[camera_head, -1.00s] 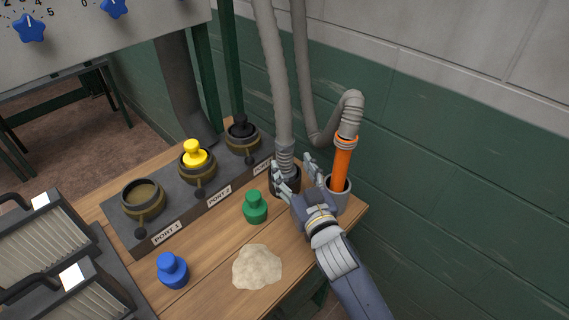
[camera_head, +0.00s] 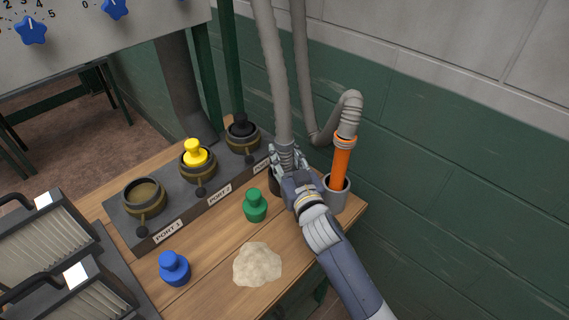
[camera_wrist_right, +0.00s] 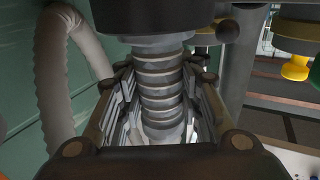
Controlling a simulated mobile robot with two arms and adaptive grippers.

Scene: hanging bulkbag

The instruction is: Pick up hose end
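A grey ribbed hose end (camera_head: 285,149) hangs down to a dark cup (camera_head: 274,181) on the wooden table. Its ribbed collar (camera_wrist_right: 160,88) stands upright in the right wrist view. My right gripper (camera_head: 289,160) is at this collar, with one finger on each side. In the right wrist view the fingers (camera_wrist_right: 162,90) look open around it, with narrow gaps at the sides. The gripper hides part of the cup. A second hose ends in an orange tube (camera_head: 342,162) standing in a grey cup (camera_head: 337,198) to the right. My left gripper is not in view.
A green plug (camera_head: 255,205), a blue plug (camera_head: 174,268) and a pale powder pile (camera_head: 257,264) are on the table. The green wall is close behind.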

